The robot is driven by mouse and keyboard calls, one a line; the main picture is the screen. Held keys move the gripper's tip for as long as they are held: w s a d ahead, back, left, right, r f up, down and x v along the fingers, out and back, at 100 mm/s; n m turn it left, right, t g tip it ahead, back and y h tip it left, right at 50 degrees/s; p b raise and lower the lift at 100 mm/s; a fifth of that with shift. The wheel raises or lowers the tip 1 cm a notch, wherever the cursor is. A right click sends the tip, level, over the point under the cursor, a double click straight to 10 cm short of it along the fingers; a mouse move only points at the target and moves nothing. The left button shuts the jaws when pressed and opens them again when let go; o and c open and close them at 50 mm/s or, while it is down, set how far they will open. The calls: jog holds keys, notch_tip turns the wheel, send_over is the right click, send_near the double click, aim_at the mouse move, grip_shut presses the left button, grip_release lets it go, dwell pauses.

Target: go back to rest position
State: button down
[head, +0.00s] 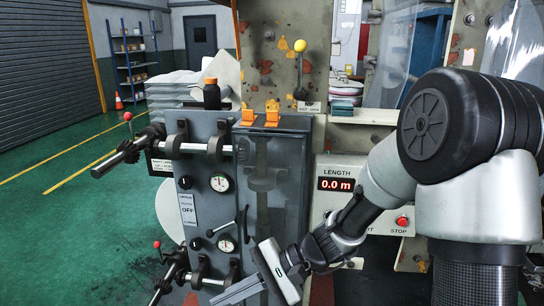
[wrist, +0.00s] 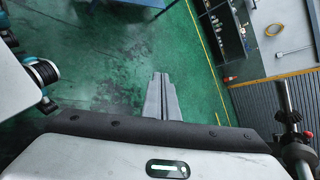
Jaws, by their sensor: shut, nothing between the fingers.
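My gripper (head: 240,291) is low in the head view, in front of the lower part of the grey machine cabinet (head: 205,160). Its two grey fingers are together and hold nothing. In the wrist view my gripper (wrist: 160,97) also shows shut, its fingers side by side over the green floor. My arm comes in from the right of the head view and bends down to the left.
The cabinet carries gauges (head: 220,183), rollers and a lever (head: 222,228) close to my gripper. A panel (head: 338,184) reading 0.0 m, with a red stop button (head: 402,221), stands behind my arm. Open green floor (head: 60,200) lies at the left.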

jog(key=s+d+r+n+t+h, duration=0.25)
jog(key=d+r+h, duration=0.2)
jog(key=d, duration=0.35)
jog(key=s+d+r+n+t+h, duration=0.25)
jog(key=s+d+r, duration=0.2)
jog(key=d, duration=0.35)
jog(key=s+d+r+n+t+h, duration=0.1)
jog(key=s+d+r+t+h, duration=0.2)
jog(key=d+r+h, duration=0.3)
notch_tip(320, 180, up, 16)
jog(key=d+y+p, duration=0.1)
jog(key=p, duration=1.5)
jog(key=shift+w+d+g, duration=0.15)
jog(key=shift+d+g, duration=0.05)
jog(key=shift+g, duration=0.1)
jog(key=shift+f, duration=0.1)
